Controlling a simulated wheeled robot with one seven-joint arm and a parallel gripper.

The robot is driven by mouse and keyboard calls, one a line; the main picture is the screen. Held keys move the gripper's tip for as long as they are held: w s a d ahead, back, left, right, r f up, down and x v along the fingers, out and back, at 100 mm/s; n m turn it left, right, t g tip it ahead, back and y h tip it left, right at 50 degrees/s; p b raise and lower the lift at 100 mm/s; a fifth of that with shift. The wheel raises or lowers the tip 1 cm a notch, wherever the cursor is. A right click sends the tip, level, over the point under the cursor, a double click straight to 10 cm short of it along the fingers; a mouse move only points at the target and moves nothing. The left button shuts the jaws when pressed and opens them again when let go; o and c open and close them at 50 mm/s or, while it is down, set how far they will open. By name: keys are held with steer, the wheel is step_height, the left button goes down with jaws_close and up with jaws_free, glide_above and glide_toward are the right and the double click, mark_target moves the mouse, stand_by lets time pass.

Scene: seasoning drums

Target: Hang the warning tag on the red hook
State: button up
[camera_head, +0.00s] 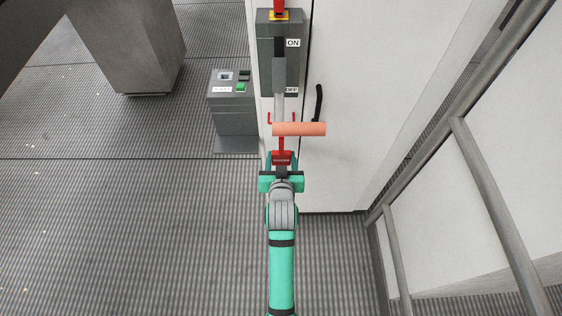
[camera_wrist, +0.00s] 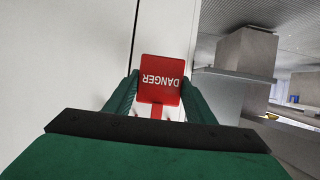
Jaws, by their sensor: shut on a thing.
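The warning tag (camera_wrist: 161,80) is a red plate lettered DANGER, upside down in the wrist view, between my green fingers. In the head view the red tag (camera_head: 281,157) shows at my gripper (camera_head: 281,160), with a narrow red strip running up from it toward an orange bar. My gripper is shut on the tag in front of the white cabinet. Small red hook-like parts (camera_head: 269,118) show on the cabinet at both sides of the grey lever, just above the orange bar, and are partly hidden. Whether the tag touches them I cannot tell.
A grey switch box (camera_head: 266,60) marked ON and OFF carries a lever with an orange bar (camera_head: 310,129). A black handle (camera_head: 318,103) is on the white cabinet (camera_head: 345,170). A grey button box (camera_head: 232,100) stands left; a metal railing (camera_head: 485,175) runs right.

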steer(key=r+x, duration=0.1)
steer(key=x, duration=0.6)
steer(key=shift+w, duration=0.35)
stand_by(0.4)
steer(key=shift+r, duration=0.1)
steer(key=o, duration=1.2)
steer(key=shift+c, duration=0.2)
